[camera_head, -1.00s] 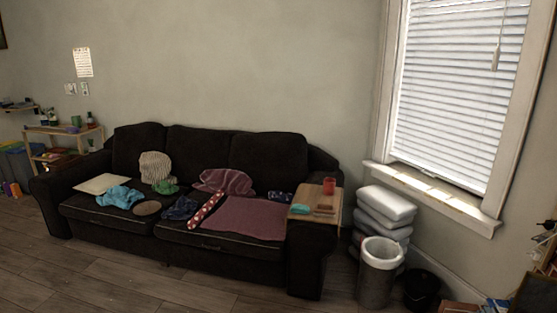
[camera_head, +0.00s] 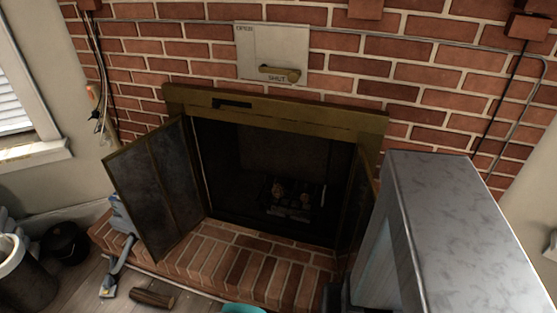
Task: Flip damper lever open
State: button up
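A pale damper plate (camera_head: 262,45) is mounted on the brick wall above the fireplace. It reads OPEN at its top left and SHUT along its bottom edge. The brass damper lever (camera_head: 278,72) lies nearly level across the lower part of the plate, just above the word SHUT. The fireplace (camera_head: 268,170) is below, with a brass-coloured frame and a dark opening. My gripper is not in view, and nothing is seen touching the lever.
The left fireplace door (camera_head: 155,190) stands swung out over the brick hearth (camera_head: 215,255). The right door (camera_head: 357,205) is also out, partly hidden. A log (camera_head: 152,298) lies on the floor. A trash bin (camera_head: 25,275) and black bucket (camera_head: 65,243) stand at left.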

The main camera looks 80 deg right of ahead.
aim_at(294, 75)
jog(key=k, duration=0.2)
jog(key=z, duration=2.8)
jog(key=k, duration=0.6)
jog(key=u, duration=0.2)
jog(key=i, duration=0.45)
